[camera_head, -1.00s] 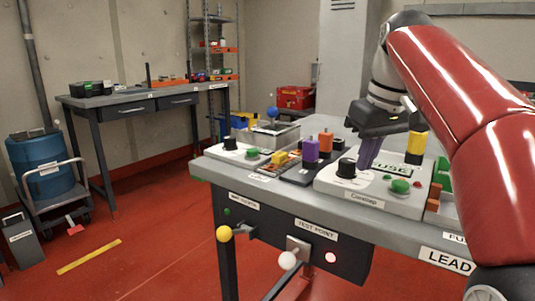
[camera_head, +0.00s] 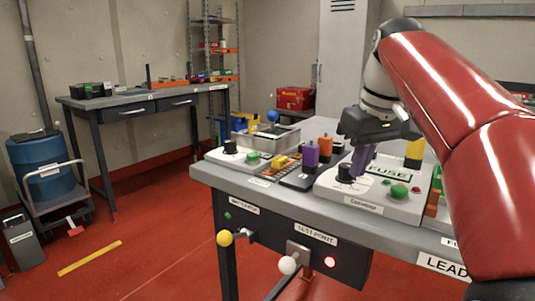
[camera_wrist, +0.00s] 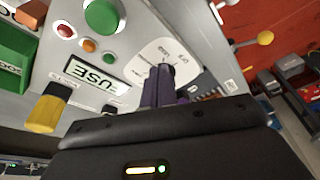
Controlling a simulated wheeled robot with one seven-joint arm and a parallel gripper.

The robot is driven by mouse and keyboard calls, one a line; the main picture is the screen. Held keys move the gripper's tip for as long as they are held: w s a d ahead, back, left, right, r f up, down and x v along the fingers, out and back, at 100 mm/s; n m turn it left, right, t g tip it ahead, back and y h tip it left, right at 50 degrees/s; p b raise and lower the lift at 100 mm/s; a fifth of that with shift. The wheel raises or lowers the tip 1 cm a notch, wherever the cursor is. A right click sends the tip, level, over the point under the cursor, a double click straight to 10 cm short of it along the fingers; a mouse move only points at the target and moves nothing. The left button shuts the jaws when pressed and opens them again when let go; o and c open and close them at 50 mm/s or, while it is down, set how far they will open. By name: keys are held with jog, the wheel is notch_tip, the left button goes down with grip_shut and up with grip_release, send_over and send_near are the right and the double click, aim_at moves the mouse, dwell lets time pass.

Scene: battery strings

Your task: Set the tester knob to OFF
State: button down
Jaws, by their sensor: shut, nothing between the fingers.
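A grey tester box (camera_head: 395,207) with a display reading FUSE (camera_head: 388,172) stands on the bench. Its black knob (camera_head: 345,173) sits on a white dial at the box's left. My gripper (camera_head: 357,172) has its purple fingers shut and empty, pointing down just right of the knob; I cannot tell whether they touch it. In the wrist view, my fingers (camera_wrist: 158,82) reach over the white dial (camera_wrist: 150,55) and hide most of the knob.
A green button (camera_head: 398,190) and a small red one sit right of the dial. Purple and orange blocks (camera_head: 311,154) stand behind left. Another box with a black knob (camera_head: 230,147) is at the bench's left end. A yellow-topped post (camera_head: 415,147) stands behind the display.

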jog(key=shift+s+a+p, duration=0.1)
jog(key=shift+a+p, duration=0.35)
jog(key=shift+a, duration=0.1)
jog(key=shift+s, duration=0.15)
dwell(0.4)
jog(key=shift+s, duration=0.25)
notch_tip(320, 180, up, 6)
dwell(0.4)
